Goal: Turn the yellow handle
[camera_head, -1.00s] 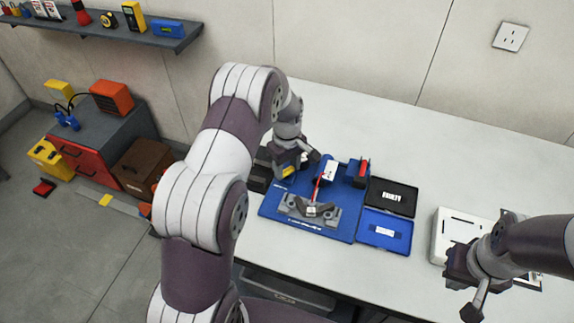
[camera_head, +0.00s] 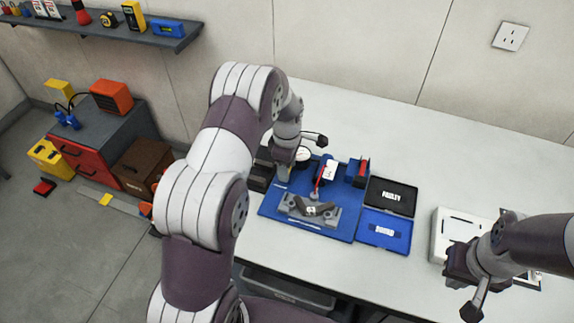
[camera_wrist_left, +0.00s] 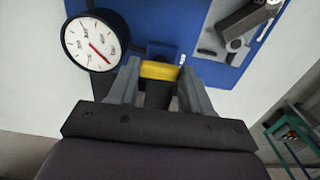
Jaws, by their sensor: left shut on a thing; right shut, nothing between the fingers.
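The yellow handle (camera_wrist_left: 159,71) shows in the left wrist view between the two grey fingers of my left gripper (camera_wrist_left: 160,88), which is shut on it. In the head view my left gripper (camera_head: 284,170) is over the left part of the blue board (camera_head: 341,229), and the handle is hidden there. A round gauge with a white dial and red needle (camera_wrist_left: 92,46) stands beside the handle; it also shows in the head view (camera_head: 303,154). My right gripper (camera_head: 472,308) is shut and empty at the lower right, near a white case.
The blue board holds a grey fixture (camera_head: 309,209) and a red-and-white part (camera_head: 327,170). A black tray (camera_head: 391,195) and a blue tray (camera_head: 384,231) lie to its right. The white case (camera_head: 447,232) is further right. The back of the white table (camera_head: 440,150) is clear.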

